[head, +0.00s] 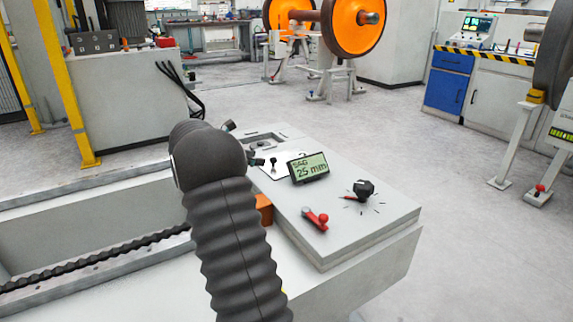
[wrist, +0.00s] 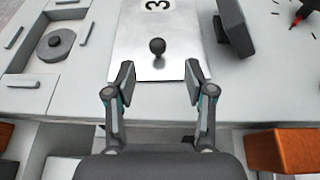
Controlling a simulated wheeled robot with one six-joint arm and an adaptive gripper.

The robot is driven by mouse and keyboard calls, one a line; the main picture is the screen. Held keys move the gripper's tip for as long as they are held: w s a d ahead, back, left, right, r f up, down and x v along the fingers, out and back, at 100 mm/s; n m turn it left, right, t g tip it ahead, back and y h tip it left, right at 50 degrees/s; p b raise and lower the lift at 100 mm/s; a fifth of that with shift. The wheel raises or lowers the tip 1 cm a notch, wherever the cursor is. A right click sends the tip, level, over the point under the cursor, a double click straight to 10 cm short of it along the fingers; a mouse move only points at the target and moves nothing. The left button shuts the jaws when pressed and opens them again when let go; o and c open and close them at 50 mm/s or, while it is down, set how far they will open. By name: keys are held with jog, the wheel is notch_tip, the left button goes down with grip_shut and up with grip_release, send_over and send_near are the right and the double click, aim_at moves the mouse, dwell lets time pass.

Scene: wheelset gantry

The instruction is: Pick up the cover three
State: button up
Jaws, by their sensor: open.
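Cover three is a shiny metal plate (wrist: 143,40) with a black "3" and a small black ball knob (wrist: 157,47). It lies flat on the grey console top. In the head view, cover three (head: 289,157) shows left of the display, partly hidden by my arm and the display. My gripper (wrist: 160,76) is open and empty in the wrist view, its fingertips apart on either side of the plate's near part. The knob lies between the finger lines, slightly beyond the tips. In the head view my arm hides most of the gripper.
A display (head: 308,167) reading "25 mm" stands close to the cover's right. A black dial (head: 363,189) and a red lever (head: 316,219) are on the console. A recess with a round grey part (wrist: 57,45) is at left. An orange block (wrist: 283,149) sits below the console edge.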

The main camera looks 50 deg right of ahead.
aim_at(271, 158)
jog(key=shift+w+x, duration=0.2)
jog(key=shift+x, duration=3.3)
jog(key=shift+d+r, duration=0.1)
jog(key=shift+r, duration=0.05)
grip_shut()
